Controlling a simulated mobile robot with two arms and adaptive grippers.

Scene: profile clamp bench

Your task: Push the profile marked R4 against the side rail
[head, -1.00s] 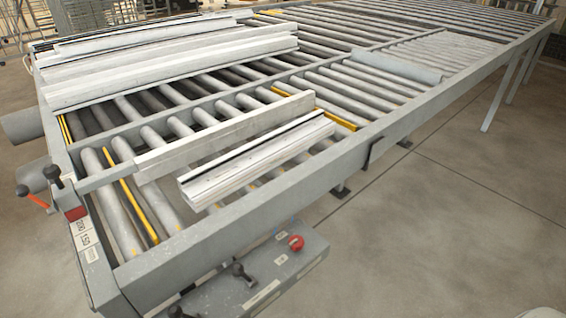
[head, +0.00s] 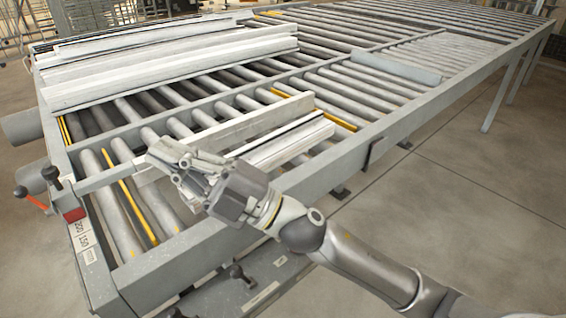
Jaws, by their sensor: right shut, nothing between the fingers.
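A white ribbed profile (head: 295,144) lies lengthwise on the rollers of the front lane; I can read no R4 mark on it. Its near end is hidden behind my right gripper (head: 168,168). A long flat grey rail (head: 250,124) runs along the profile's far side. The profile lies close beside it; I cannot tell whether they touch. My right gripper comes in from the lower right, shut and empty. Its fingers are over the rollers by the rail's near end, left of the visible part of the profile. My left gripper is not in view.
Several more white profiles (head: 170,62) lie on the back lane. The bench's front beam (head: 345,160) runs below my right arm.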

